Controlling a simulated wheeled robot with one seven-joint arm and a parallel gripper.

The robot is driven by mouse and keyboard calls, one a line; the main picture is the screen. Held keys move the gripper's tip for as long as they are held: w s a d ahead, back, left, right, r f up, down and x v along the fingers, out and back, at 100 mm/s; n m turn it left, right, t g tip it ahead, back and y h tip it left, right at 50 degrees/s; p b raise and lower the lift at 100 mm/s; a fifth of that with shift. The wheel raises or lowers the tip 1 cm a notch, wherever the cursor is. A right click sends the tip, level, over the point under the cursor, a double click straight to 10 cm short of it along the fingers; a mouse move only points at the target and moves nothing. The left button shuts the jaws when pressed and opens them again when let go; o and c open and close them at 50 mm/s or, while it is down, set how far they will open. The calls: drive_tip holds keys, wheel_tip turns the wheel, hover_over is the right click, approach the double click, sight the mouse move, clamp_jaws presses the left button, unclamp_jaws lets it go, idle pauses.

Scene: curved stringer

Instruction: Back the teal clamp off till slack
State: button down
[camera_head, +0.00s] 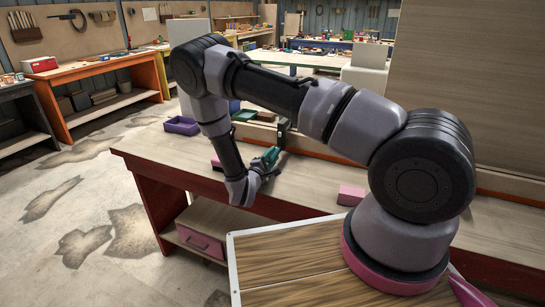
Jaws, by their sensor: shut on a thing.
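The teal clamp shows at the middle of the head view, with its teal part (271,154) at the end of my arm and a dark upright part (283,132) just behind it, by a long wooden strip (309,143) on the workbench. My gripper (264,166) is shut on the teal part. The fingers are small and partly hidden, so the exact grip and how tight the clamp sits cannot be made out.
The workbench (320,181) has a red edge. A purple tray (182,126) and a green tray (244,115) stand farther back. A tall wooden panel (462,80) rises at right.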

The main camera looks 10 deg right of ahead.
drive_tip(key=n, duration=0.4)
drive_tip(key=shift+a+n, duration=0.1)
drive_tip(key=shift+n, duration=0.3)
drive_tip(key=n, duration=0.3)
drive_tip(key=shift+n, duration=0.3)
drive_tip(key=n, duration=0.3)
drive_tip(key=shift+n, duration=0.3)
drive_tip(key=n, duration=0.4)
drive_tip(key=shift+n, duration=0.3)
drive_tip(key=n, duration=0.4)
drive_tip(key=shift+n, duration=0.3)
drive_tip(key=n, duration=0.3)
drive_tip(key=shift+n, duration=0.3)
drive_tip(key=n, duration=0.4)
drive_tip(key=shift+f, duration=0.1)
drive_tip(key=shift+n, duration=2)
